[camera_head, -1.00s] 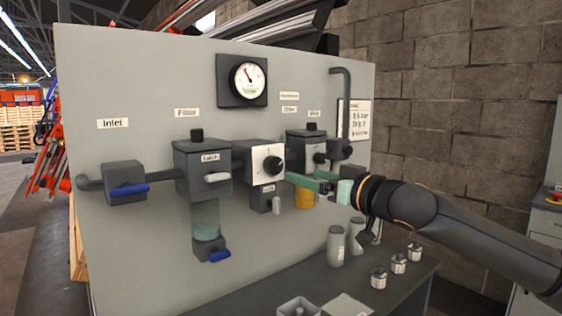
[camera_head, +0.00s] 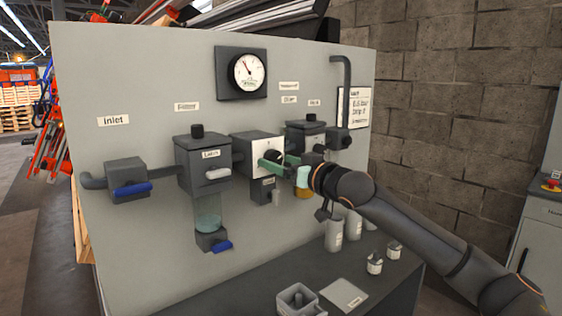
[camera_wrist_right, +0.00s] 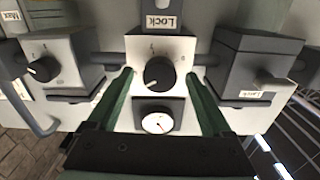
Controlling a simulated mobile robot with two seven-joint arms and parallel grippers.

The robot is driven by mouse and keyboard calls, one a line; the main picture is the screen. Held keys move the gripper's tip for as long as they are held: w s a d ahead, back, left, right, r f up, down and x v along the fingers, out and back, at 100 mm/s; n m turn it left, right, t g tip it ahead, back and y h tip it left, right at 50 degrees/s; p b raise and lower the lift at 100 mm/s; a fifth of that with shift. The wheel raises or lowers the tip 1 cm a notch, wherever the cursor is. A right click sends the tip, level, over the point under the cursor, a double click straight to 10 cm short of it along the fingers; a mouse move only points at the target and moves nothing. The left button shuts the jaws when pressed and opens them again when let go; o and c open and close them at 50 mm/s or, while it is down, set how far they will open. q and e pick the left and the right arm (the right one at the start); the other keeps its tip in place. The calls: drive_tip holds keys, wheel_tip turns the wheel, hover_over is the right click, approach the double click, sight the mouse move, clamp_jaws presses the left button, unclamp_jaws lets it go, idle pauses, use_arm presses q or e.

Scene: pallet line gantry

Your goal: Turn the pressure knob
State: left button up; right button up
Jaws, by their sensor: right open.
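The pressure knob (camera_head: 272,155) is a black round knob on the white face of a grey box (camera_head: 248,136) on the panel. It also shows in the right wrist view (camera_wrist_right: 158,72), with small marks around it. My right gripper (camera_head: 272,162) has green fingers and is open at the knob. In the right wrist view the two fingers (camera_wrist_right: 160,76) lie on either side of the knob, with a gap on both sides. I cannot tell how far the tips reach along it. My left gripper is not in view.
A round gauge (camera_head: 247,71) is above the knob. The filter unit (camera_head: 203,160) is to its left, another knobbed unit (camera_head: 305,136) to its right. Below are a small lock box (camera_head: 262,190) and a bench (camera_head: 250,300) with jars and a tray.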

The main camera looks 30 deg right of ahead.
clamp_jaws()
idle(0.6)
